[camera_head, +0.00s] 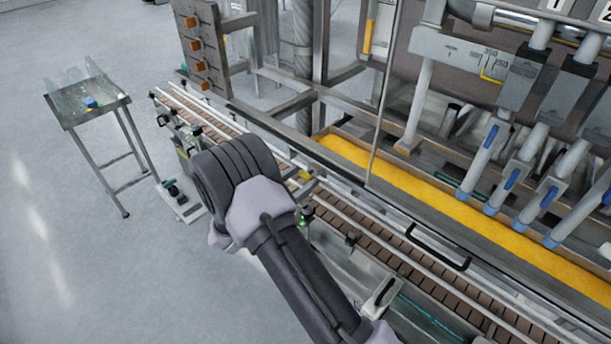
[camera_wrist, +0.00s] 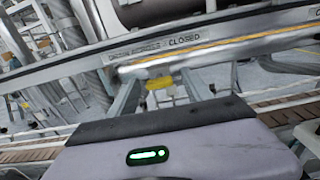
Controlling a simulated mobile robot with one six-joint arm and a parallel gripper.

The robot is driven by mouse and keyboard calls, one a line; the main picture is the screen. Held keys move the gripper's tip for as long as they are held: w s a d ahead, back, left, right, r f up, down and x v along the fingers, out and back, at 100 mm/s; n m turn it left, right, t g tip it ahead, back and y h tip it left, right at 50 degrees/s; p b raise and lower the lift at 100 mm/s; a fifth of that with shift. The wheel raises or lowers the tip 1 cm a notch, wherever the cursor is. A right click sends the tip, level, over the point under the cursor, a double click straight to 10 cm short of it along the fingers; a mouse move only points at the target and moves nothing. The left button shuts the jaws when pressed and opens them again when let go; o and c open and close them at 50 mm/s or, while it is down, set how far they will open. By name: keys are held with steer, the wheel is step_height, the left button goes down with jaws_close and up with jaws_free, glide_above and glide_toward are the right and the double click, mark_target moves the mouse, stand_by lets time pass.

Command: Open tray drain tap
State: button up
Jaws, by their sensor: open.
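A small yellow part (camera_wrist: 160,82), which looks like the tap handle, sits under the rail in the middle of the wrist view. Lettering on the rail above it is blurred, but the last word reads CLOSED. A yellow piece also shows beside my arm in the head view (camera_head: 304,177). The long tray (camera_head: 333,145) with a yellow floor lies under the nozzles. My gripper's grey housing (camera_wrist: 205,155) with a green light fills the bottom of the wrist view, apart from the yellow part.
A slatted conveyor (camera_head: 410,268) with rails runs along the machine's front. A black door handle (camera_head: 437,250) stands out above it. Several blue-tipped nozzles (camera_head: 483,160) hang over the tray. A small side table (camera_head: 110,108) stands left, with open floor around it.

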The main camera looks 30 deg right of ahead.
steer(key=shift+x, duration=1.1)
jaws_close()
